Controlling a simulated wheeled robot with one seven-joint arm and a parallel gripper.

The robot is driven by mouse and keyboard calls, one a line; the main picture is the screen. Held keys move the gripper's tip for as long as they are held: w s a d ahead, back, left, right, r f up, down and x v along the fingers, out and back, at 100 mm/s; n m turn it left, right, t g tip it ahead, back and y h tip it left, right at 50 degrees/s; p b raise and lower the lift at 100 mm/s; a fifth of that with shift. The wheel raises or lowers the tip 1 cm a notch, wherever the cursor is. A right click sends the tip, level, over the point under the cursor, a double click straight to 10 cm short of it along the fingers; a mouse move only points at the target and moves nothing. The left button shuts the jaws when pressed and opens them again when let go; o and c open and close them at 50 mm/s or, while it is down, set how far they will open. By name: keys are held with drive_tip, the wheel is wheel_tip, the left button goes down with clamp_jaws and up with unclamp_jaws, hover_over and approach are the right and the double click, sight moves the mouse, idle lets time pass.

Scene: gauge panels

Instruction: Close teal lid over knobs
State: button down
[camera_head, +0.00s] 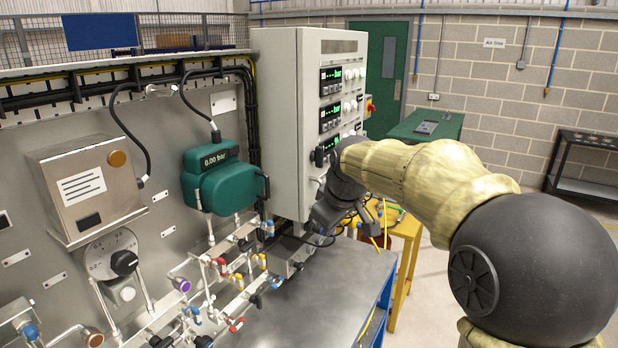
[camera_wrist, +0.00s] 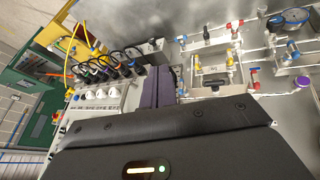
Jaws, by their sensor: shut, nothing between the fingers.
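A teal unit with a 0.00 bar display (camera_head: 215,158) hangs on the steel panel in the head view. Its bulky teal lower part (camera_head: 228,190) juts outward; I cannot tell whether this is the lid, and no knobs show there. My gripper (camera_wrist: 160,84) is shut and empty in the wrist view, its dark fingers together. White knobs (camera_wrist: 100,93) line a pale panel left of my fingers. The teal unit is not recognisable in the wrist view.
Pipes with coloured valves (camera_head: 240,278) run below the teal unit, above a metal bench (camera_head: 320,300). The grey cabinet (camera_head: 285,120) stands behind my wrist. Yellow and black cables (camera_wrist: 95,55) hang close to my fingers. A yellow stool (camera_head: 405,228) stands behind the bench.

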drive_tip(key=s+d+f+m+g+b, duration=0.1)
drive_tip(key=s+d+f+m, duration=0.3)
drive_tip(key=s+f, duration=0.7)
drive_tip(key=s+d+f+m+g+h+b, duration=0.1)
drive_tip(key=s+d+f+m, duration=0.3)
drive_tip(key=s+f, duration=0.7)
drive_tip(key=shift+f+m+g, duration=0.15)
drive_tip(key=shift+m+g, duration=0.25)
drive_tip(key=shift+m, duration=0.1)
